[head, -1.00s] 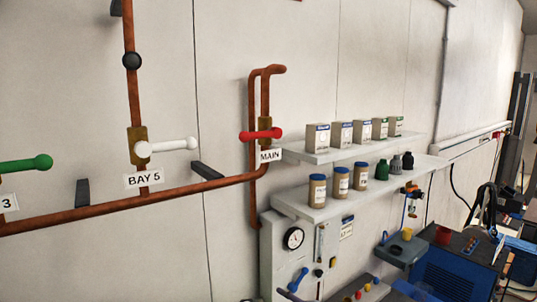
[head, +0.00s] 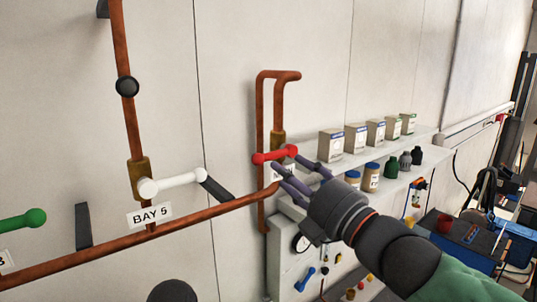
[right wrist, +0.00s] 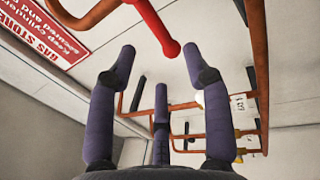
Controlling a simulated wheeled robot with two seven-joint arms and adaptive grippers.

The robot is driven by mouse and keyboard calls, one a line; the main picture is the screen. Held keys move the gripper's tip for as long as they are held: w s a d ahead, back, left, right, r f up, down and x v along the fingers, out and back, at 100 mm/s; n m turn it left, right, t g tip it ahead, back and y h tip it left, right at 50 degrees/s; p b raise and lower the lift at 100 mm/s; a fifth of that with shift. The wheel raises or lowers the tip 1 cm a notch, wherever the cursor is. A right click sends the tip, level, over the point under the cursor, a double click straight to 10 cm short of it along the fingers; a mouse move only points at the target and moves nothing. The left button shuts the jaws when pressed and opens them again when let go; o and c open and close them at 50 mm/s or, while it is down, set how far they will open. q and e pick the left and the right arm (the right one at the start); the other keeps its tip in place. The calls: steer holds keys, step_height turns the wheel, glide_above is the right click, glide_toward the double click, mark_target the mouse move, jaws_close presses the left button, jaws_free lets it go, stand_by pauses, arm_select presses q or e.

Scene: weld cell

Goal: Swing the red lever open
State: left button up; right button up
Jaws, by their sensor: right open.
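The red lever (head: 272,156) sits on the MAIN valve, on a brass body (head: 279,139) on a vertical copper pipe. In the right wrist view the red lever (right wrist: 154,20) ends in a knob just beyond the spread fingertips (right wrist: 160,68). No grip on it shows, and contact cannot be told. My left gripper is not in view.
A white lever (head: 172,183) marked BAY 5 and a green lever (head: 24,220) are on the left. A copper pipe (head: 190,221) runs along the wall. Shelves (head: 420,136) with boxes and jars stand close to the right of my right gripper.

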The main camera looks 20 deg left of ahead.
mark_target(269, 158)
steer(key=x, duration=0.8)
steer(key=shift+p, duration=0.4)
steer(key=shift+d, duration=0.1)
steer(key=shift+s+f, duration=0.1)
steer(key=shift+f, duration=0.05)
jaws_close()
